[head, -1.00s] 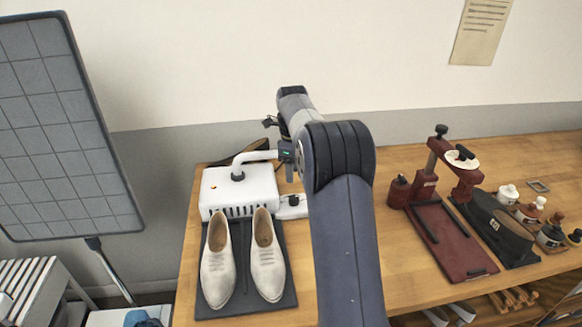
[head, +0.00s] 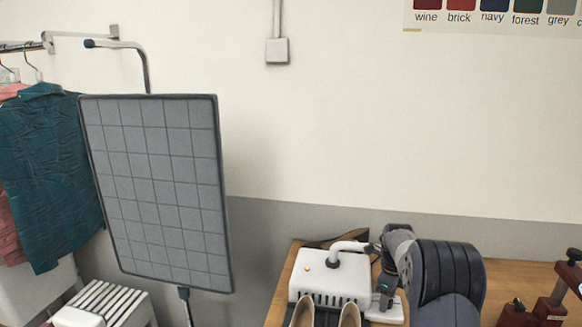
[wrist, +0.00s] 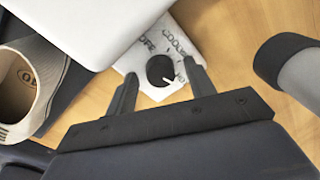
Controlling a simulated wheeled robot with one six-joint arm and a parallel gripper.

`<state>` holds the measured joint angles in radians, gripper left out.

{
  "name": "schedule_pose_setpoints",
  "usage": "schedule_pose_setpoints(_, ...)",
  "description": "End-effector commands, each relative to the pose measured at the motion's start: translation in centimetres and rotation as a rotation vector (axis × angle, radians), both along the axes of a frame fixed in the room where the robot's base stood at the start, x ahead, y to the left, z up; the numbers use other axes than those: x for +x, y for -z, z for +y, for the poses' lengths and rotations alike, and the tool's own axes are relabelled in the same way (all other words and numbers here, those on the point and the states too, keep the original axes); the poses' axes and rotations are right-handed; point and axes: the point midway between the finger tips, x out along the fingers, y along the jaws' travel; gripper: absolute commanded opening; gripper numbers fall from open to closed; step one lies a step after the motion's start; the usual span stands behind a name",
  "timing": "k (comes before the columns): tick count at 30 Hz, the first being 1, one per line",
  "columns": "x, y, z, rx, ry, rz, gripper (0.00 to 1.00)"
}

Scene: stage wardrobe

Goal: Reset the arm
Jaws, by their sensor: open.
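My arm (head: 447,270) reaches over the wooden bench from the lower right in the head view, its wrist beside the bent pipe of a white box-shaped machine (head: 329,276). My gripper (wrist: 161,76) is open and empty in the wrist view. Its two fingers stand on either side of a black knob (wrist: 160,70) on a white control plate (wrist: 147,47) with printed lettering. Whether the fingers touch the knob cannot be told. In the head view the fingers are hidden.
Pale shoes (head: 348,316) stand in front of the machine, cut off by the frame edge; one shows close by in the wrist view (wrist: 28,88). A gridded grey panel (head: 160,190) stands left of the bench. Dark red equipment (head: 545,310) is at right. Clothes (head: 48,170) hang far left.

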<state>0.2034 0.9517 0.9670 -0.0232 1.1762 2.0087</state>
Motion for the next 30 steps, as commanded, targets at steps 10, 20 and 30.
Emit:
schedule_pose_setpoints(10,0.0,0.0,0.0,0.000,0.000,0.000,0.51)
schedule_pose_setpoints(20,0.0,-3.3,0.1,-0.001,0.041,-0.005,0.51)
schedule_pose_setpoints(30,-0.3,-10.2,0.3,-0.001,0.041,-0.007,0.51)
